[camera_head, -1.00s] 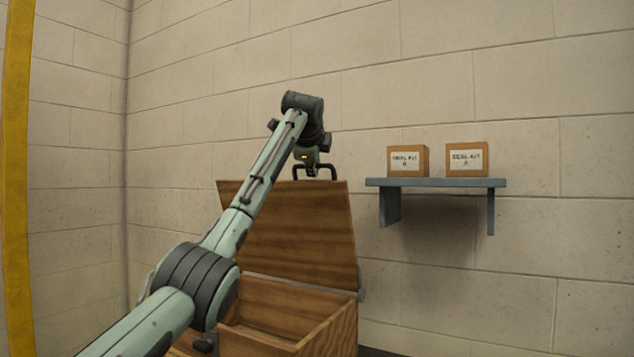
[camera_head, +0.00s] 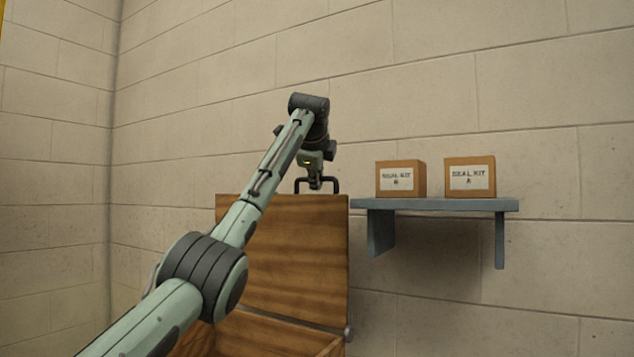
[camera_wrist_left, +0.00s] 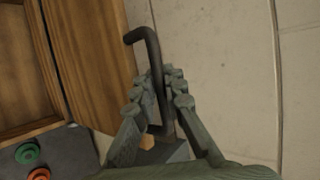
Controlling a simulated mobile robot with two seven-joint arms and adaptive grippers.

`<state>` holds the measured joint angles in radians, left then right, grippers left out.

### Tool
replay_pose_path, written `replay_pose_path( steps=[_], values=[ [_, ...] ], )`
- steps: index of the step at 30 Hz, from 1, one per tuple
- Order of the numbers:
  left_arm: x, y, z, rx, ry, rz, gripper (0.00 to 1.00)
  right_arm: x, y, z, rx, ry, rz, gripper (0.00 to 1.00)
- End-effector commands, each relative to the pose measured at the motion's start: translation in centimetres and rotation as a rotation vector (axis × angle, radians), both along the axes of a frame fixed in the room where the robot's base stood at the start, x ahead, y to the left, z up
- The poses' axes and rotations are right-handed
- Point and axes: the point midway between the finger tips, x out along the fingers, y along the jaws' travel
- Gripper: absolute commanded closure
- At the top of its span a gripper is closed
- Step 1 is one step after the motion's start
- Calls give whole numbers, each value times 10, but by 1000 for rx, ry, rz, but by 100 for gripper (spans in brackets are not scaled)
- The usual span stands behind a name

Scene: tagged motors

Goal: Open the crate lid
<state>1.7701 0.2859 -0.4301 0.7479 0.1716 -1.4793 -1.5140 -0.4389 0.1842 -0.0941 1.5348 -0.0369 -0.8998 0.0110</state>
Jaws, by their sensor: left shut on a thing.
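The wooden crate (camera_head: 262,335) stands low by the wall, partly hidden behind my left arm. Its lid (camera_head: 310,250) stands raised, roughly upright, at the back of the open crate. A dark bar handle (camera_head: 337,186) is at the lid's top edge. My left gripper (camera_head: 316,184) is at this handle and shut on it. In the left wrist view the dark handle (camera_wrist_left: 150,50) runs between the fingers (camera_wrist_left: 158,95), with the lid (camera_wrist_left: 95,60) to the left. My right gripper is not in view.
A blue-grey wall shelf (camera_head: 440,205) to the right of the lid carries two cardboard boxes, one (camera_head: 400,178) nearer the lid and one (camera_head: 470,177) farther right. In the left wrist view a green round part (camera_wrist_left: 27,153) and a red one (camera_wrist_left: 40,174) lie on a dark surface.

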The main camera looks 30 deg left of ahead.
Motion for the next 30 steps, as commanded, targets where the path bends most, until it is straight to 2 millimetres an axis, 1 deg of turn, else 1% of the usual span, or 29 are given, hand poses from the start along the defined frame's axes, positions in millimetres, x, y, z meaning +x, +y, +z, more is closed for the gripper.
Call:
replay_pose_path(
  steps=[1, 5, 6, 10, 11, 20, 23, 26, 30],
  values=[
    [-1, 1, 6, 6, -11, 0, 100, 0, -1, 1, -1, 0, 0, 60],
    [-1, 1, 6, 5, -12, 1, 100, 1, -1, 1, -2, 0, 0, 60],
    [-1, 1, 6, 6, -12, 2, 86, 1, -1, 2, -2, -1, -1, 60],
    [-1, 1, 5, 5, -10, 1, 70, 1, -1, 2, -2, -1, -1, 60],
    [-1, 1, 4, 4, -9, 1, 69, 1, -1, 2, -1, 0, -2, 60],
    [0, 0, 2, 2, -4, 0, 69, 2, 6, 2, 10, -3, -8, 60],
    [-2, -1, 3, 2, -4, 0, 69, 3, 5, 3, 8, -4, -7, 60],
    [-9, -4, 8, 2, -6, 0, 69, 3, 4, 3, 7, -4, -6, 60],
    [-29, -12, 22, 3, -9, -1, 69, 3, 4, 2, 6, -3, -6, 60]
  ],
)
